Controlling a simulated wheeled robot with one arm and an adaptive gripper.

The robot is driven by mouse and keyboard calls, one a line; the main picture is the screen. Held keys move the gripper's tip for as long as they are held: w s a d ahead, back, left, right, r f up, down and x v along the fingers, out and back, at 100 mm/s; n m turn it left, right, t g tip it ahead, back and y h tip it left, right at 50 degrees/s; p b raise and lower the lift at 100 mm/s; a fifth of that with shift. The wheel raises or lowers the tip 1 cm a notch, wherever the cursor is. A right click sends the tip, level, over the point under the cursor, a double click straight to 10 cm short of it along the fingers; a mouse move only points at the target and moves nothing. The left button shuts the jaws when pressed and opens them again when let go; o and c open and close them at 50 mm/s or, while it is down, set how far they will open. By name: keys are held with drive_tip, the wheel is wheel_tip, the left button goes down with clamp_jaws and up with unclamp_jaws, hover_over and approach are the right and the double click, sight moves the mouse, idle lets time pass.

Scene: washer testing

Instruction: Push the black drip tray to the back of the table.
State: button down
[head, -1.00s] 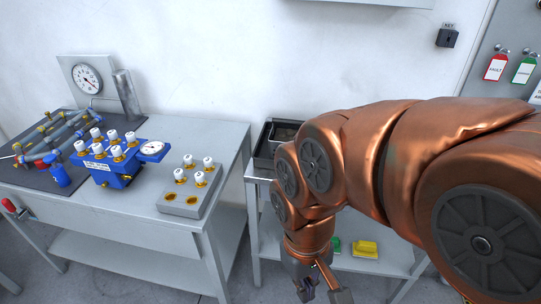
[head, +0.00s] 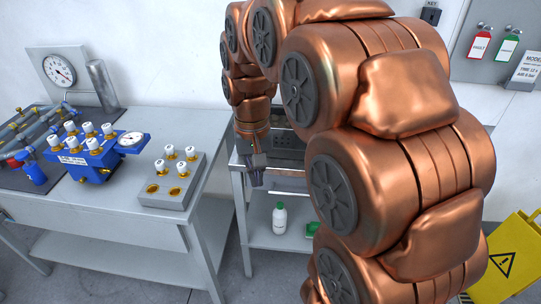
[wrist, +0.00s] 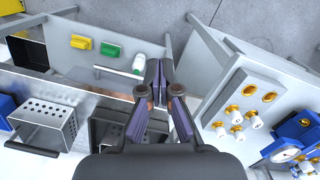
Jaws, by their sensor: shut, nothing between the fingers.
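My gripper (head: 256,179) is shut and empty, pointing down at the left end of the small side table (head: 238,160). In the wrist view its fingertips (wrist: 157,72) meet near the table's front edge. A black open box (wrist: 108,130) stands close beside the fingers, towards the back; something metallic shows in it. In the head view a dark box (head: 289,146) shows partly behind my arm. I cannot tell which is the drip tray. No contact with the fingers is clear.
A perforated metal basket (wrist: 45,125) stands beside the black box. A white bottle (head: 279,218) and a green item (head: 312,229) are on the lower shelf. The grey workbench (head: 110,215) with a blue manifold (head: 90,160) stands close on the left.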

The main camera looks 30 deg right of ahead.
drive_tip(key=w+d+f+m+b, duration=0.1)
drive_tip(key=w+d+m, duration=0.1)
drive_tip(key=w+d, duration=0.5)
drive_tip(key=m+b, duration=0.1)
drive_tip(key=m, duration=0.1)
hover_over(271, 161)
drive_tip(key=s+a, duration=0.3)
wheel_tip(271, 161, down, 3)
drive_tip(key=shift+t, duration=0.4)
drive_tip(key=f+p, duration=0.1)
drive_tip(key=f, duration=0.8)
drive_tip(key=shift+s+d+f+p, duration=0.1)
drive_tip(key=shift+d+f+p, duration=0.1)
drive_tip(key=shift+f+p, duration=0.2)
drive_tip(key=shift+w+d+p, duration=0.65)
drive_tip(key=shift+w+d, duration=0.7)
drive_tip(key=shift+w, duration=0.25)
